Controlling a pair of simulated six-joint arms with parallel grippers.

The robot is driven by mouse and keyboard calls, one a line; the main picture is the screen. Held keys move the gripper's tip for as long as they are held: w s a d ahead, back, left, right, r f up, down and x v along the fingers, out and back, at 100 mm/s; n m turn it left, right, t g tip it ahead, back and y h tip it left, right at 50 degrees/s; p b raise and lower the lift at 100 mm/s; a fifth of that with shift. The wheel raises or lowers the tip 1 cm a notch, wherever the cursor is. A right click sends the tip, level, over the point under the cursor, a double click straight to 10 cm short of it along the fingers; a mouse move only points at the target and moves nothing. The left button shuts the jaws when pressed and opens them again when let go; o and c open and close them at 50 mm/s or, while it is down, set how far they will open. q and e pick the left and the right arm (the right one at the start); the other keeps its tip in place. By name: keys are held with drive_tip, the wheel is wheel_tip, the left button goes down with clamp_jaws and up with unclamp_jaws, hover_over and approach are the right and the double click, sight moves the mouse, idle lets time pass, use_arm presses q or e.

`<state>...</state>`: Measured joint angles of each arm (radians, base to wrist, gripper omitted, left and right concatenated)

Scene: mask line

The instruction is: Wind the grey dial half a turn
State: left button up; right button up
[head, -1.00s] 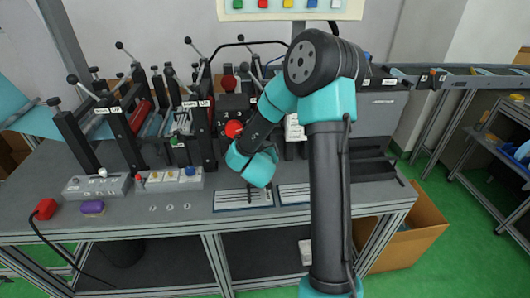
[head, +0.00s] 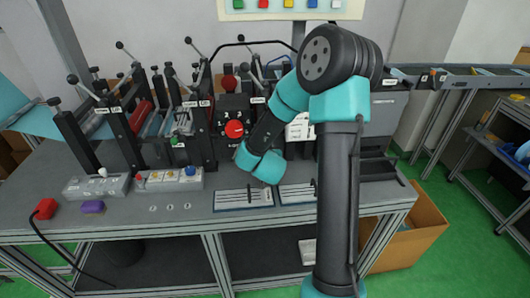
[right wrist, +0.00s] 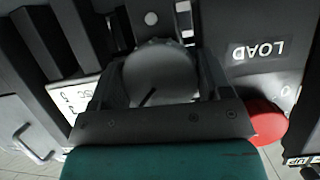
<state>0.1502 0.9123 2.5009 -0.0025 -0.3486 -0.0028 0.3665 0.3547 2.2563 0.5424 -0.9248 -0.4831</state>
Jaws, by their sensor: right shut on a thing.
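The grey dial (right wrist: 160,78) is a round knob with a dark line mark on its face. It sits in the middle of the right wrist view, between the two fingers of my right gripper (right wrist: 158,66). The fingers are closed against its sides, and the dark mark points down and left in that view. In the head view my right arm covers the dial and the fingertips. My left gripper is in no frame.
A LOAD label (right wrist: 258,50) is on the panel. Levers and rollers fill the bench's left. A purple block (head: 92,207) lies on the bench front.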

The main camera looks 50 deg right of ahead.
drive_tip(key=shift+m, duration=0.6)
drive_tip(key=shift+t+y, duration=0.3)
drive_tip(key=o, duration=0.9)
